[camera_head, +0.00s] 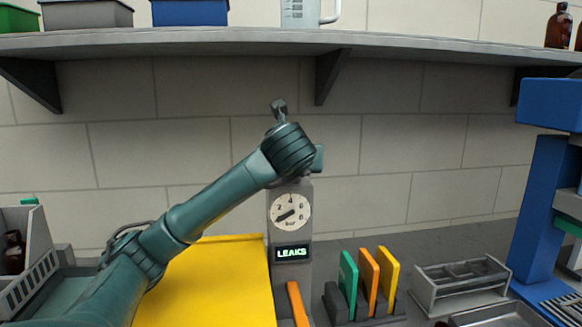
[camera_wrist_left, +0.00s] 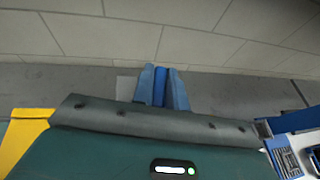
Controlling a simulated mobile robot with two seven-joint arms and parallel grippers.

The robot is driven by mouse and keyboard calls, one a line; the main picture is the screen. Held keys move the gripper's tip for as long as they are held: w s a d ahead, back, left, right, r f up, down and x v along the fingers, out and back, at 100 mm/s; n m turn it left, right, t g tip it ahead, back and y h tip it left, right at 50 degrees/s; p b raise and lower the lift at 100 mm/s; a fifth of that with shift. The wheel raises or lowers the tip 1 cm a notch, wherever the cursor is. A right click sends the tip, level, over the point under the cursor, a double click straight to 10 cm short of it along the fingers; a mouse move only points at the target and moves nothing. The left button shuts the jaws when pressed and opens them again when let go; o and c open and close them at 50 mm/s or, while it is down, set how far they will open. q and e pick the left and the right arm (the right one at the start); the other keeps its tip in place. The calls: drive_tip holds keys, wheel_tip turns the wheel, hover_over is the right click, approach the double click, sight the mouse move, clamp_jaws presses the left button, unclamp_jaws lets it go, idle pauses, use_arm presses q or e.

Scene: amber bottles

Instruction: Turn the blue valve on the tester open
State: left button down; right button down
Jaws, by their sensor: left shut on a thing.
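The dial's needle points to the lower left. My left arm reaches up from the lower left to the top of the tester, and its wrist covers the valve in the head view. In the left wrist view my left gripper (camera_wrist_left: 162,78) is shut, with the blue valve (camera_wrist_left: 160,88) as a narrow blue strip between its two blue fingers. My right gripper is not in view.
A yellow panel (camera_head: 205,285) lies left of the tester. An orange piece (camera_head: 297,303), a rack of coloured plates (camera_head: 369,283), a metal holder (camera_head: 458,285) and a blue machine (camera_head: 545,200) stand nearby. A shelf (camera_head: 240,42) runs above with bins and amber bottles (camera_head: 557,27).

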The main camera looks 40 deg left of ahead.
use_arm(q)
drive_tip(key=shift+f, duration=0.1)
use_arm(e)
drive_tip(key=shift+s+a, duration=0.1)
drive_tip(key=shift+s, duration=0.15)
use_arm(q)
drive_tip(key=c, duration=1.4)
unclamp_jaws()
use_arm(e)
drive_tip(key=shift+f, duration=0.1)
use_arm(q)
drive_tip(key=shift+s, duration=0.1)
